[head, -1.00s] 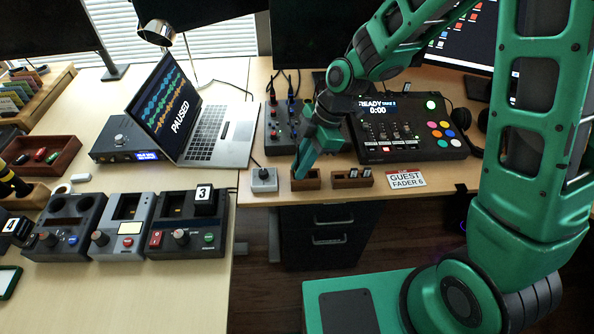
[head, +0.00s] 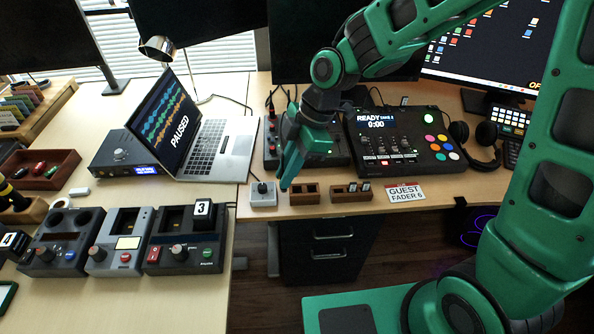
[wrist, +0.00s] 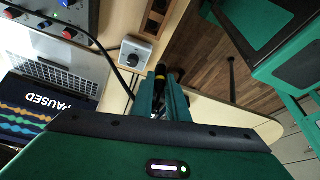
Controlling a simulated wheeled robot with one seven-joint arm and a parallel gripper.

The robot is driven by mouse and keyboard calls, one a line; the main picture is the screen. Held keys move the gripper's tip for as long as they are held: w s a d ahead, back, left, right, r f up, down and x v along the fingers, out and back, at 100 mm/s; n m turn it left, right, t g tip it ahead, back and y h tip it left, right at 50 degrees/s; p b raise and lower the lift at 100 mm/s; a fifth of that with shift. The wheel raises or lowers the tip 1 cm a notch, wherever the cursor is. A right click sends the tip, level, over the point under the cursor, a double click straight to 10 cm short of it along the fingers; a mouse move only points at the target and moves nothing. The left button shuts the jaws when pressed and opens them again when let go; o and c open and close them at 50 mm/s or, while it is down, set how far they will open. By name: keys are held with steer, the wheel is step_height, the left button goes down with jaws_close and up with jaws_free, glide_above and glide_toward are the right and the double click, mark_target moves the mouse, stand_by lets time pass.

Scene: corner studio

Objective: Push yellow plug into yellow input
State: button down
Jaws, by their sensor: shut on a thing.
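In the wrist view my gripper (wrist: 164,88) is shut on a dark plug with a yellow band (wrist: 160,72), which I take as the yellow plug. In the head view the fingers hide the plug. The grey box also shows in the wrist view (wrist: 136,53), just left of the plug and apart from it. I cannot make out a yellow input in either view.
A wooden two-slot holder (head: 304,194) stands just right of my gripper, with another holder (head: 352,193) beyond it. A black box with cables (head: 342,155) and a mixer (head: 407,165) stand behind. A laptop (head: 215,150) and three control boxes (head: 124,243) are left.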

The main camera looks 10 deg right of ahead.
steer(key=s+a+r, duration=0.4)
steer(key=a, duration=0.1)
steer(key=shift+s, duration=0.3)
